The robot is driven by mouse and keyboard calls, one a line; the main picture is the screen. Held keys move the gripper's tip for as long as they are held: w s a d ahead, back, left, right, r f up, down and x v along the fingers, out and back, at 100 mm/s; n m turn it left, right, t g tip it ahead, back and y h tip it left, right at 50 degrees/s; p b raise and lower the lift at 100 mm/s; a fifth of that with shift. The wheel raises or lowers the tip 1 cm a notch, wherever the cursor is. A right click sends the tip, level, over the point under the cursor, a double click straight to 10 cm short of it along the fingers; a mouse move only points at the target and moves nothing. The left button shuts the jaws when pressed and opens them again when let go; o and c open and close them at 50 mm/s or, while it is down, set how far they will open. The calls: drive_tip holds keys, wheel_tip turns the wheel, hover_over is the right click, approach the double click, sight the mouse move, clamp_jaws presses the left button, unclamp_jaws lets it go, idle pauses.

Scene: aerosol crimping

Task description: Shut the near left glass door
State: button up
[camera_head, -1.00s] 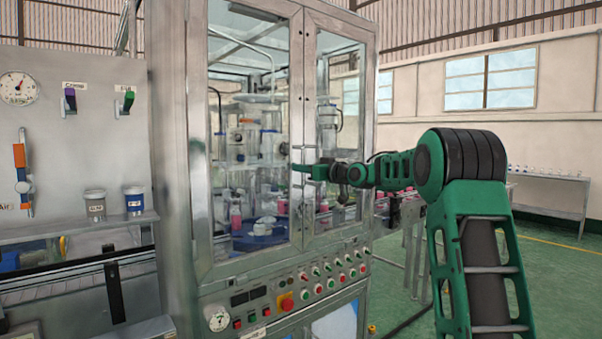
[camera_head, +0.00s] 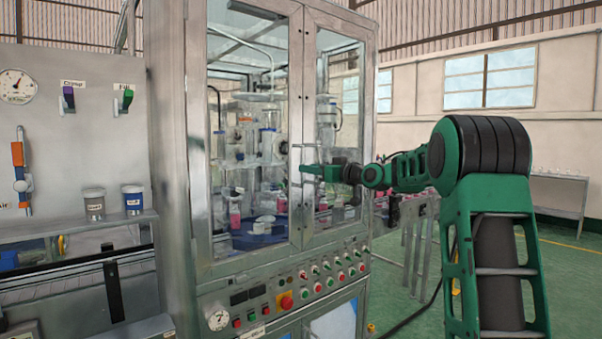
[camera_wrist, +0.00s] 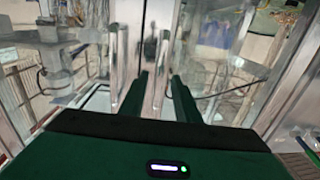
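The near left glass door (camera_head: 250,130) is the left of two metal-framed doors on the machine cabinet. It looks flush with the right door (camera_head: 336,120), with no clear gap. My gripper (camera_head: 307,169) is at the seam between the doors, at handle height. In the wrist view, my gripper's two green fingers (camera_wrist: 158,90) are apart. One upright metal handle bar (camera_wrist: 158,75) shows between them and another (camera_wrist: 119,60) lies by the left finger. I cannot tell whether the fingers touch either bar.
A control panel with buttons and a red emergency stop (camera_head: 286,301) is below the doors. To the left is a shelf (camera_head: 60,229) with two small tubs. A metal table (camera_head: 418,215) stands right of the cabinet. Green floor (camera_head: 570,290) is open at the right.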

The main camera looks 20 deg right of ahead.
drive_tip(key=v, duration=0.5)
drive_tip(key=shift+s+d, duration=0.1)
drive_tip(key=shift+s, duration=0.05)
